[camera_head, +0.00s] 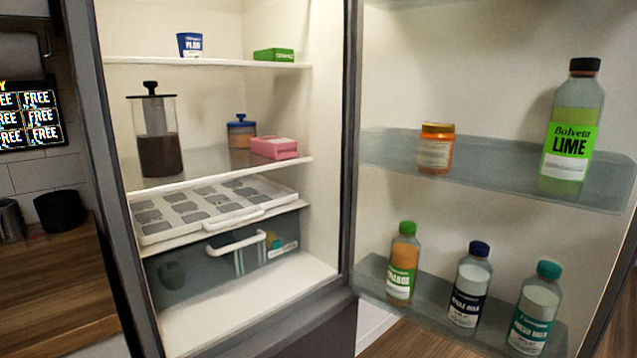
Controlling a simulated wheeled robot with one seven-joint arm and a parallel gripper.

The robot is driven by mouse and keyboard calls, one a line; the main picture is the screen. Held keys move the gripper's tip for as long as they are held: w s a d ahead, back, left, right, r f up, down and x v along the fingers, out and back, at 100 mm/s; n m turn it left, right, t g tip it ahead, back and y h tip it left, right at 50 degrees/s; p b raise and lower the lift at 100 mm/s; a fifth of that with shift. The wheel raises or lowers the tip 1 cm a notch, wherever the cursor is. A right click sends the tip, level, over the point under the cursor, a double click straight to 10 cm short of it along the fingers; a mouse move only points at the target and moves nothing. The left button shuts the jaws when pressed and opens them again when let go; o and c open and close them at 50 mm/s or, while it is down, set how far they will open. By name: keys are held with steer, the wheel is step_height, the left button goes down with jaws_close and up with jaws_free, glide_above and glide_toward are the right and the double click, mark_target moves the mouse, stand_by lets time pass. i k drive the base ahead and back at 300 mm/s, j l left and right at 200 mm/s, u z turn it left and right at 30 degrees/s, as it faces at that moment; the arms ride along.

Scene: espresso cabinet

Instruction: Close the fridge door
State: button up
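The fridge (325,180) stands open in the head view, its lit interior on the left. Its door (390,60) is swung wide open to the right, with its inner side and shelves facing me. The hinge side is near the middle of the picture. The door's outer edge shows only in part at the lower right, and its handle is hidden. My gripper is not in view.
The door shelves hold a lime bottle (572,130), an orange jar (436,148) and several bottles (470,285). Inside are a French press (155,135), small packages, a white tray (215,208) and a drawer (225,262). A wooden counter (65,280) adjoins at left.

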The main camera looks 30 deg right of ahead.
mark_target(492, 70)
steer(key=l+u, duration=0.15)
steer(key=l, duration=0.25)
steer(key=k+l+u, duration=0.1)
steer(key=l, duration=0.3)
steer(key=k+l+u, duration=0.15)
steer(key=l, duration=0.25)
steer(key=l+u, duration=0.1)
steer(key=l, duration=0.3)
steer(key=k+l+u, duration=0.15)
steer(key=l, duration=0.2)
steer(key=k+l+u, duration=0.1)
steer(key=l, duration=0.3)
steer(key=k+l+u, duration=0.15)
steer(key=l+u, duration=0.15)
steer(key=l, duration=0.3)
steer(key=k+l+u, duration=0.15)
steer(key=l, duration=0.25)
steer(key=l+u, duration=0.15)
steer(key=l, duration=0.3)
steer(key=k+l+u, duration=0.15)
steer(key=l, duration=0.25)
steer(key=k+l+u, duration=0.15)
steer(key=l, duration=0.25)
steer(key=i+l+u, duration=0.1)
steer(key=l, duration=0.55)
steer(key=i+l+u, duration=0.15)
steer(key=l, duration=0.55)
steer(key=l+u, duration=0.1)
steer(key=l, duration=0.55)
